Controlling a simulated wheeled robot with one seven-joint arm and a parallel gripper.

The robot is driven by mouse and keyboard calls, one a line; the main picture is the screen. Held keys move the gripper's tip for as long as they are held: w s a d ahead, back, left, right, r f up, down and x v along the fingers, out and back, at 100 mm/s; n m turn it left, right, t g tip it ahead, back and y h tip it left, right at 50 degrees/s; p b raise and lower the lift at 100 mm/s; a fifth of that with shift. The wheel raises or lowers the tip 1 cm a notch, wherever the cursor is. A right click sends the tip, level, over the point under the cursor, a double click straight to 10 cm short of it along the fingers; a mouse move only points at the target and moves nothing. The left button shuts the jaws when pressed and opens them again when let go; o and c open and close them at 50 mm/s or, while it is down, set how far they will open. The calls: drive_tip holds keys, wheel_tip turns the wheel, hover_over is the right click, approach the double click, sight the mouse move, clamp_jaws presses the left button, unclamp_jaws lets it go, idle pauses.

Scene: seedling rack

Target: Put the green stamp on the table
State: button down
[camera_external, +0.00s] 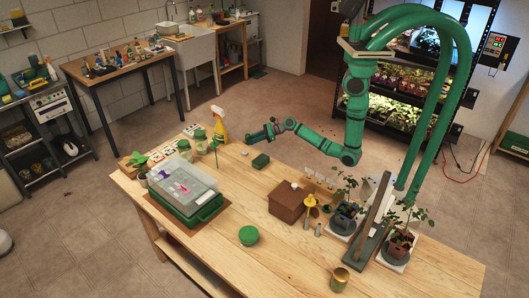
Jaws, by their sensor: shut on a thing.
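My gripper (262,134) is at the end of my green arm, a little above the far edge of the wooden table (285,255). It points left and is shut on a small dark thing (249,138), too small here to tell its colour or shape. I cannot make out for sure which thing is the green stamp. A dark green block (260,160) shows just below my gripper, near the table's far edge. A round green thing (249,235) sits on the table's front middle.
A lidded clear tray (185,186) with a green base stands left, near jars and a yellow spray bottle (219,124). A brown wooden box (288,202), a yellow-topped thing (310,207) and potted plants (398,244) stand right. The table's front middle is mostly clear.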

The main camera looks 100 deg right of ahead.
sight(236, 148)
drive_tip(key=shift+n+y, duration=0.4)
drive_tip(key=shift+y, duration=0.1)
drive_tip(key=w+r, duration=0.1)
drive_tip(key=r, duration=0.1)
drive_tip(key=w+d+r, duration=0.1)
drive_tip(key=r, duration=0.1)
drive_tip(key=w+r, duration=0.1)
drive_tip(key=r, duration=0.1)
drive_tip(key=shift+w+d, duration=0.15)
drive_tip(key=shift+d, duration=0.05)
drive_tip(key=w+a+r+n+g+y, duration=0.1)
drive_tip(key=w+a+r+n+y, duration=0.4)
drive_tip(key=a, duration=0.6)
drive_tip(key=shift+m+h, duration=0.4)
drive_tip(key=shift+m, duration=0.4)
drive_tip(key=shift+w+a+f, duration=0.1)
drive_tip(key=shift+w+f, duration=0.05)
drive_tip(key=shift+f, duration=1.2)
drive_tip(key=shift+w+f, duration=0.15)
drive_tip(key=shift+f, duration=1.15)
drive_tip(key=shift+f, duration=0.6)
drive_tip(key=c, duration=1.4)
unclamp_jaws()
drive_tip(key=v, duration=1)
drive_tip(key=shift+s+r, duration=0.25)
drive_tip(key=shift+s, duration=0.05)
